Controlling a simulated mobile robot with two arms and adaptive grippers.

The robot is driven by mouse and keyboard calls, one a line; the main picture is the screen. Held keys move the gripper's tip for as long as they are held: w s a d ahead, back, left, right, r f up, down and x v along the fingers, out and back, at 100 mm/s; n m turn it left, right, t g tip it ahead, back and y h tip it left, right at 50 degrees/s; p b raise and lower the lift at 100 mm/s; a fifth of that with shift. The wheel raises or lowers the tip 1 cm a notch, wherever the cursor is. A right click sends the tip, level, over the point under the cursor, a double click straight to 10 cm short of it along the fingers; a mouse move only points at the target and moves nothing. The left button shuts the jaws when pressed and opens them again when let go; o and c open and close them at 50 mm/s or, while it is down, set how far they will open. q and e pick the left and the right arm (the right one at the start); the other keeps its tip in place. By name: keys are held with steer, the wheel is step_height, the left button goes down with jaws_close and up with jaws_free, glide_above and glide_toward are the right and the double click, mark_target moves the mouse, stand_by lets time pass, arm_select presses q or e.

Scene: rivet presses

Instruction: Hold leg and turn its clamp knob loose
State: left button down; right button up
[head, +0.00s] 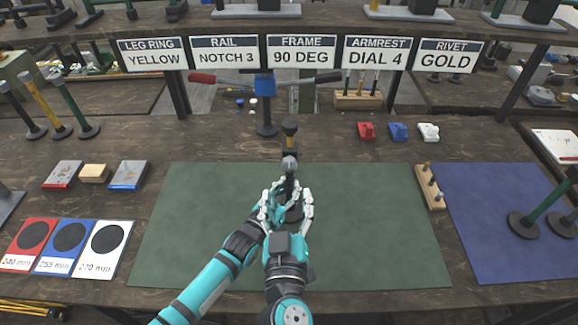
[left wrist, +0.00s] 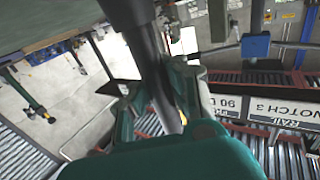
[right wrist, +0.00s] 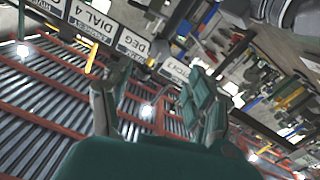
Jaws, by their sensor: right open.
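The leg (head: 290,186) is a dark upright post on the green mat, with a grey rounded knob (head: 289,163) at its top. My left gripper (head: 270,207) is at the post from the left. In the left wrist view the dark post (left wrist: 150,45) runs between the fingers, which close on it. My right gripper (head: 303,203) is beside the post on the right. In the right wrist view its fingers (right wrist: 155,105) are spread with nothing between them. A grey rounded part (right wrist: 300,18) shows at the upper right corner there. The hands hide much of the leg's lower part.
A blue-headed stand with a red-ended bar (head: 265,86) is farther back. The green mat (head: 190,225) is clear on both sides. A wooden peg block (head: 430,187) is at right.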

mark_target(289, 168)
steer(key=w, duration=0.9)
steer(key=shift+w+d, duration=0.15)
steer(key=shift+w, duration=0.05)
steer(key=shift+c, duration=0.3)
steer(key=c, duration=1.1)
